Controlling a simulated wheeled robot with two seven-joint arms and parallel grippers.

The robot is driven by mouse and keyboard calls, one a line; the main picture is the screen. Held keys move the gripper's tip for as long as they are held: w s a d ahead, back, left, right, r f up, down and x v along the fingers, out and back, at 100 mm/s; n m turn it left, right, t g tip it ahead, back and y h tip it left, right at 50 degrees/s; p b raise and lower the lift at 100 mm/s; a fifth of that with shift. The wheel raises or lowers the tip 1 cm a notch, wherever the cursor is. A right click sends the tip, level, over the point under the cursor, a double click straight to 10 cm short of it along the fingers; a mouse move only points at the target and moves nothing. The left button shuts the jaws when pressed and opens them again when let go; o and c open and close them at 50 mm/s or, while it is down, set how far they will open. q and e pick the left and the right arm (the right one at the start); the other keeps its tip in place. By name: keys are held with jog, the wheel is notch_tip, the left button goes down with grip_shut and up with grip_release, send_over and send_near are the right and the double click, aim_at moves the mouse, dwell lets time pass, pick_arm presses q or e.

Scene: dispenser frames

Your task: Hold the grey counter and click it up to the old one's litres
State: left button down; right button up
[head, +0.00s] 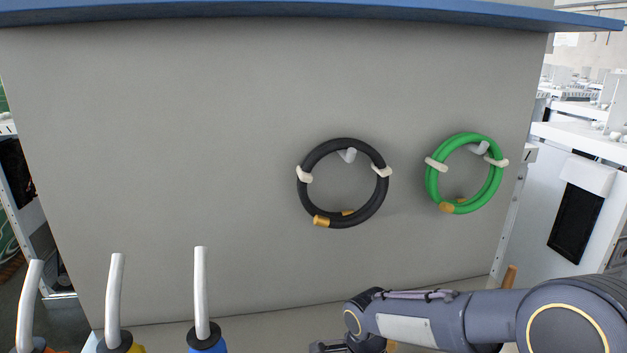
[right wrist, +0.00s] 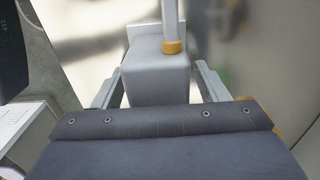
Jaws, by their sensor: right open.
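A grey block-like body (right wrist: 155,75) with an orange collar and a pale upright tube shows in the right wrist view; I cannot tell for certain that it is the grey counter. My right gripper (right wrist: 160,70) is open, with one finger on each side of this body. Whether the fingers touch it cannot be told. In the head view my right gripper (head: 345,347) is at the bottom edge, mostly cut off. No litre reading can be made out, and the old counter cannot be identified. My left gripper is not in view.
A black hose coil (head: 312,156) and a green hose coil (head: 432,185) hang on the grey panel (head: 180,130). Pale tubes (head: 200,290) rise from coloured tops at lower left. A white sheet-like thing (right wrist: 18,122) and a dark object (right wrist: 12,50) are left in the wrist view.

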notch_tip(320, 180, up, 11)
jog(key=shift+r, duration=0.1)
jog(key=s+d+r+n+t+y+p, duration=0.25)
jog(key=s+d+r+n, duration=0.3)
jog(key=s+d, duration=0.35)
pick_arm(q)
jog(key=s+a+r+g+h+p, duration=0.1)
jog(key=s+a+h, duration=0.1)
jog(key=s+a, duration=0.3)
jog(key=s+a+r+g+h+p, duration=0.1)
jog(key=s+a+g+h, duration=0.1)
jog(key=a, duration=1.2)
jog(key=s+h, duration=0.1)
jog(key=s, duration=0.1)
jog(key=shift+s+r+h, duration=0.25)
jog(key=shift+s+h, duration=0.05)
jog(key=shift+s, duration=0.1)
pick_arm(e)
jog(key=s+d+f+n+t+y, duration=0.1)
jog(key=s+d+n+t, duration=0.1)
jog(key=s+n, duration=0.6)
jog(key=s+t, duration=0.1)
jog(key=s, duration=0.2)
jog(key=shift+d+f+n, duration=0.25)
jog(key=shift+f+n, duration=0.1)
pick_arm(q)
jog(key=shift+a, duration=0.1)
pick_arm(e)
jog(key=shift+c, duration=0.2)
